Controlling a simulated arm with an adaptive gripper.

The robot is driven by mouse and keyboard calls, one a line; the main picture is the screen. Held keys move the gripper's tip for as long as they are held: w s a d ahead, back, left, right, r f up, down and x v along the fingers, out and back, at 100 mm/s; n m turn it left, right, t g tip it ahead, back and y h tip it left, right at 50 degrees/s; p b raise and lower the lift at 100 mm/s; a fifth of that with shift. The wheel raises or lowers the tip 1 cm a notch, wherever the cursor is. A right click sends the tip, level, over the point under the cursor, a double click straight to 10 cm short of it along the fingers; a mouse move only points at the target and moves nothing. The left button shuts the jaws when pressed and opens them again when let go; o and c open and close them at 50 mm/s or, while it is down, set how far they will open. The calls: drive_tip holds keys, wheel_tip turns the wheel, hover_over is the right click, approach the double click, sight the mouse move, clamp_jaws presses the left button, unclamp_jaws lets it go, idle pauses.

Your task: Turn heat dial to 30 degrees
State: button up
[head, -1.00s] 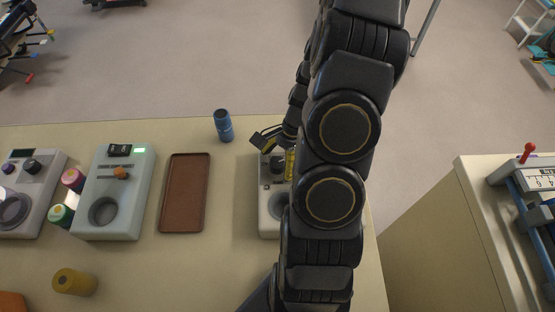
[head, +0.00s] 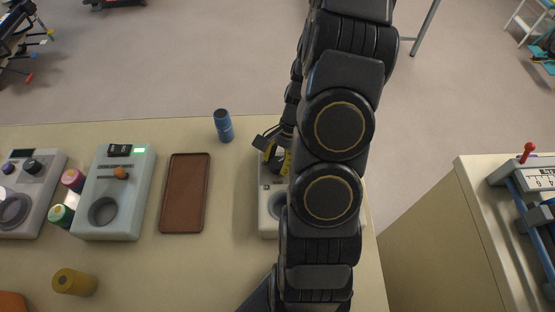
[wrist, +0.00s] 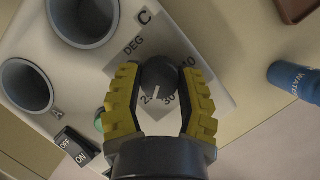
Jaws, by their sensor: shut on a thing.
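The heat dial (wrist: 160,74) is a dark round knob on a pale grey unit (wrist: 205,88), which also shows in the head view (head: 268,222). In the wrist view the dial sits between the yellow fingers of my gripper (wrist: 160,92), shut on it. Its white pointer line points down in the picture, between a partly covered mark starting with 2 and the 30 mark (wrist: 169,99). In the head view my gripper (head: 277,156) is over the unit's far end, and my arm hides much of the unit.
The unit has two round wells (wrist: 27,86) and an ON/OFF switch (wrist: 74,146). A blue bottle (head: 223,126) stands behind and to the left. A brown tray (head: 185,195) lies left of the unit, with another grey unit (head: 133,183) beyond it.

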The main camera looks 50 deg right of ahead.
drive_tip(key=n+g, duration=0.1)
drive_tip(key=n, duration=0.2)
drive_tip(key=shift+w+f, duration=0.1)
drive_tip(key=shift+a+n+g+h, duration=0.1)
drive_tip(key=shift+n+g+h, duration=0.5)
drive_tip(key=shift+n, duration=1.4)
drive_tip(key=o, duration=1.1)
drive_tip(key=shift+o, duration=0.2)
drive_tip(key=v, duration=1.2)
